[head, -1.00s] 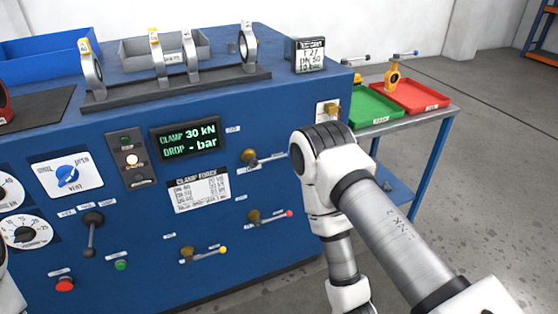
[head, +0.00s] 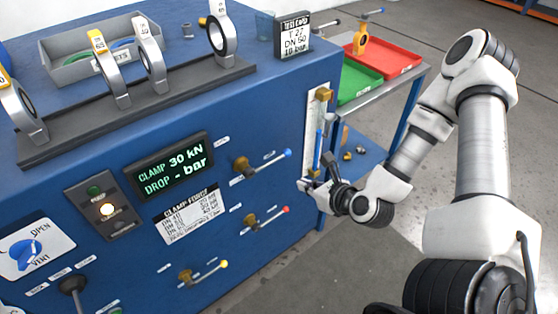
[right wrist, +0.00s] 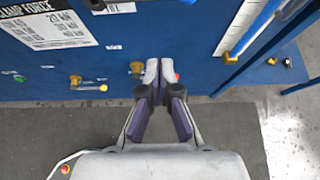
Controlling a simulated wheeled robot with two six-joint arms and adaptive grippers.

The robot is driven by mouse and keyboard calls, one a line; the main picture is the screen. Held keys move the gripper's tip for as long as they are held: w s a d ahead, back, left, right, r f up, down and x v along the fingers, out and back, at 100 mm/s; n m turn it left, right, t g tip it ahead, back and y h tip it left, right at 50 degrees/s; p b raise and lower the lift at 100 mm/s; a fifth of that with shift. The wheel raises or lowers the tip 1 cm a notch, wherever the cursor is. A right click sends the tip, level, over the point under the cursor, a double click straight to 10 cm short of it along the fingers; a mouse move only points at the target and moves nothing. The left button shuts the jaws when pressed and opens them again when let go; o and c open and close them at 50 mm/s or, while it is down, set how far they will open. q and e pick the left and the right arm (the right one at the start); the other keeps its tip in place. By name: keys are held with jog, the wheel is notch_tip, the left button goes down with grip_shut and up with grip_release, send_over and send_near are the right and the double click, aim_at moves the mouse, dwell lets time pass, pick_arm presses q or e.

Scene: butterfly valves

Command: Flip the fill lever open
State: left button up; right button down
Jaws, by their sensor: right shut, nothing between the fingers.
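Three small levers with brass bodies sit on the blue front panel: a blue-tipped lever (head: 268,162), a red-tipped lever (head: 268,218) and a yellow-tipped lever (head: 205,271). My right gripper (head: 311,186) is shut and empty, to the right of the levers in the head view. In the right wrist view its closed fingertips (right wrist: 159,70) overlap the red-tipped lever (right wrist: 136,68), hiding its middle; contact is not visible. The yellow-tipped lever (right wrist: 88,84) is left of them. My left gripper is out of view.
A sight tube (head: 319,135) on a white plate stands at the panel's right end, close to my right gripper. A display (head: 171,166) reads clamp 30 kN. Valves stand on a rack (head: 140,110) on top. A side table carries green (head: 359,84) and red trays (head: 399,57).

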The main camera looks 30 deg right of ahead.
aim_at(269, 163)
pick_arm(q)
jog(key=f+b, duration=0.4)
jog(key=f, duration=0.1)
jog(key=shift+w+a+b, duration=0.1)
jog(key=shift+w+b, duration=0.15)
jog(key=shift+b, duration=0.05)
pick_arm(e)
jog(key=w+a+f, duration=0.1)
jog(key=w, duration=0.9)
jog(key=shift+f, duration=0.3)
jog(key=shift+w, duration=0.1)
